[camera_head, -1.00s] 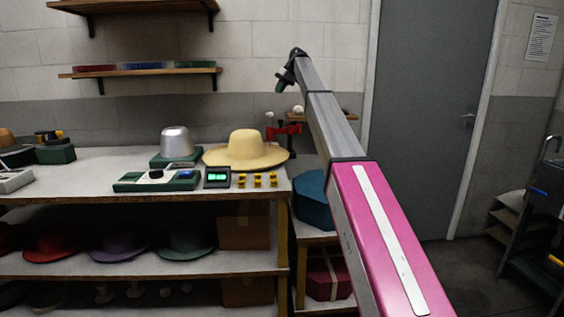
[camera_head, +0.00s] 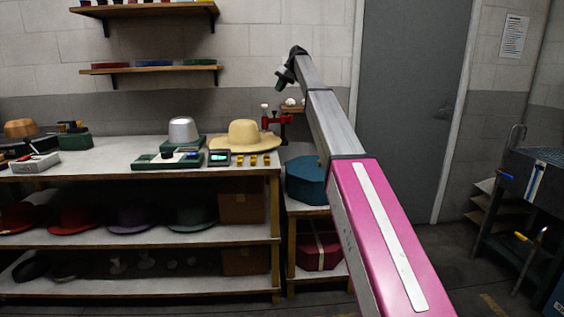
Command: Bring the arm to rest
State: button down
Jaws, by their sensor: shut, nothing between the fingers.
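My arm, pink near me and grey farther out, reaches forward and up across the right of the middle in the head view. My gripper (camera_head: 281,82) is at its far end, small and dark, tilted downward in front of the block wall. It hangs in the air, apart from the bench and shelves, with nothing seen in it. Its fingers are too small to make out clearly.
A bench (camera_head: 110,165) on the left bears a straw hat (camera_head: 242,134), a silver dome (camera_head: 183,130) and a green control box (camera_head: 167,160). A red stand (camera_head: 285,119) is below my gripper. A grey door (camera_head: 415,100) is behind my arm; a dark cart (camera_head: 535,180) stands right.

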jog(key=s+d+f+m+h, duration=0.1)
jog(key=s+d+f+m, duration=0.15)
jog(key=s+f, duration=0.75)
jog(key=s+d+f+m+h, duration=0.1)
jog(key=s+d+f, duration=0.3)
jog(key=f, duration=1.2)
jog(key=s+d+f+m, duration=0.1)
jog(key=s+d+f, duration=0.2)
jog(key=s+f, duration=0.7)
jog(key=s+d+f+m+h, duration=0.1)
jog(key=s+d+f, duration=0.2)
jog(key=s+f, duration=0.5)
jog(key=s+d+f+m+h, duration=0.1)
jog(key=s+d+f, duration=0.3)
jog(key=s+f, duration=0.5)
jog(key=s+d+f+m+h, duration=0.2)
jog(key=s+f, duration=0.7)
jog(key=s, duration=0.7)
jog(key=shift+s+d, duration=0.25)
jog(key=shift+d, duration=0.5)
